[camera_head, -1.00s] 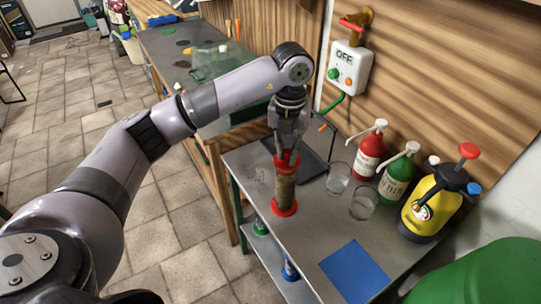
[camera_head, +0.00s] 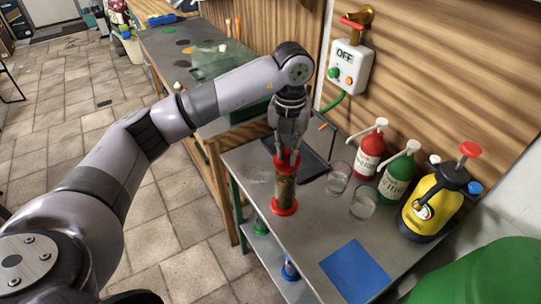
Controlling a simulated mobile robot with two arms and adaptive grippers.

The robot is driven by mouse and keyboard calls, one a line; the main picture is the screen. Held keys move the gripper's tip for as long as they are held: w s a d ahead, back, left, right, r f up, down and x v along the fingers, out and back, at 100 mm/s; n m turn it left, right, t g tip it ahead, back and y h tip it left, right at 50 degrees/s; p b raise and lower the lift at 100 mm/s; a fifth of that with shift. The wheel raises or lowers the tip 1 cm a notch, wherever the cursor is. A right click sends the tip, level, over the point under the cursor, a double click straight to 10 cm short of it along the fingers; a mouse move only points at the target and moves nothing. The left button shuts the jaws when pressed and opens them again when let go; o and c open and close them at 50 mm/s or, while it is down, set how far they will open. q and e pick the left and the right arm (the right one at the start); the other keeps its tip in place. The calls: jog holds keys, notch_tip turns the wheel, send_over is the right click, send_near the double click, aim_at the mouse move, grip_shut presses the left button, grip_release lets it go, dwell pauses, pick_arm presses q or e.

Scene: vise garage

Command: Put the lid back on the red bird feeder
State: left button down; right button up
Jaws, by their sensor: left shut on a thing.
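The red bird feeder (camera_head: 285,192) stands upright on the grey metal table, a clear tube of seed with a red base. Its red lid (camera_head: 287,161) is at the top of the tube, between the fingers of my left gripper (camera_head: 287,157). That gripper points down from above and is shut on the lid. The lid looks on or very close to the tube's rim; I cannot tell whether it is fully seated. My right gripper is not in view.
Two clear glasses (camera_head: 338,178), a red bottle (camera_head: 370,150), a green bottle (camera_head: 397,175) and a yellow sprayer (camera_head: 432,205) stand right of the feeder. A dark tray (camera_head: 315,165) lies behind it. A blue mat (camera_head: 354,272) lies in front. The table left of the feeder is mostly clear.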

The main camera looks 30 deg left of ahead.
pick_arm(q)
jog(key=c, duration=1.5)
grip_release()
jog(key=shift+o, duration=0.3)
jog(key=o, duration=0.5)
jog(key=shift+c, duration=0.2)
jog(key=shift+r, duration=0.15)
jog(key=shift+r+p, duration=2.2)
jog(key=shift+r, duration=1.15)
jog(key=shift+c, duration=0.5)
